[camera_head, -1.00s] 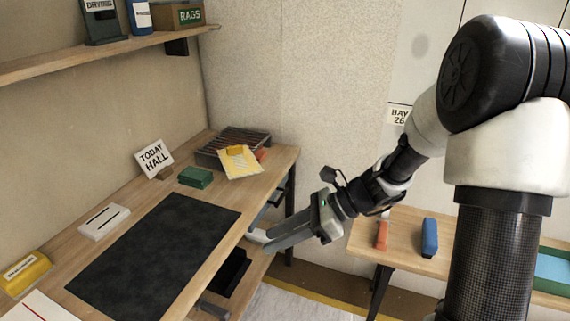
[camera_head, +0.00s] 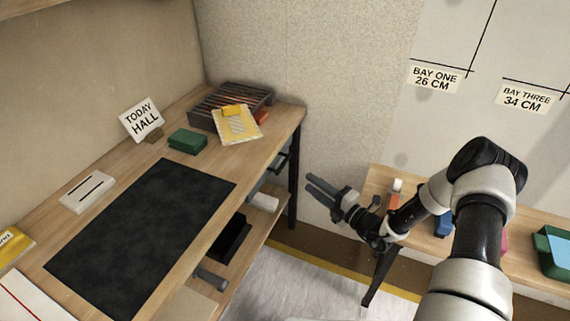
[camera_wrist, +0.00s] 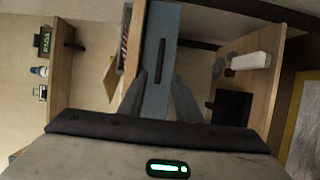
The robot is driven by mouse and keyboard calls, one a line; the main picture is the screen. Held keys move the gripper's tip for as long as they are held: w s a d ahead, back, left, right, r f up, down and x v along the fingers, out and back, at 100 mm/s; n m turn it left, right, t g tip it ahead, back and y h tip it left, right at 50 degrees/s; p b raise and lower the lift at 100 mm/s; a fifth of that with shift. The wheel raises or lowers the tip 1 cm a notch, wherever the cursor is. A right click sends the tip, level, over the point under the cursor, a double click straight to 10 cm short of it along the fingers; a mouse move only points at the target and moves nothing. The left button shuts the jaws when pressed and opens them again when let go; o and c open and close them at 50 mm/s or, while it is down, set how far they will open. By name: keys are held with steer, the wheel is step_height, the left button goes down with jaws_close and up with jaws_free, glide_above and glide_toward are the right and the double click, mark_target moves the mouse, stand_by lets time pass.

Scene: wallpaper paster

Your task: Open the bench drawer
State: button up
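The bench drawer (camera_wrist: 168,30) has a blue-grey front with a dark bar handle (camera_wrist: 160,57), straight ahead of my gripper in the wrist view. In the head view the drawer front (camera_head: 264,181) is a sliver under the bench's right edge, with its dark handle (camera_head: 281,162). How far the drawer sits out is hard to tell. My gripper (camera_head: 308,184) is to the right of the bench, apart from the handle. In the wrist view my gripper (camera_wrist: 160,76) has its two fingers spread, with nothing between them.
The bench top (camera_head: 180,150) holds a black mat (camera_head: 140,235), a green block (camera_head: 187,141) and a wire rack (camera_head: 225,97). A lower shelf (camera_head: 250,228) carries a dark box (camera_head: 231,238). A second table (camera_head: 510,222) stands at the right. Open floor lies between.

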mark_target(284, 162)
steer(key=b+x, duration=0.3)
steer(key=x, duration=1.1)
steer(key=shift+a, duration=0.1)
jaws_close()
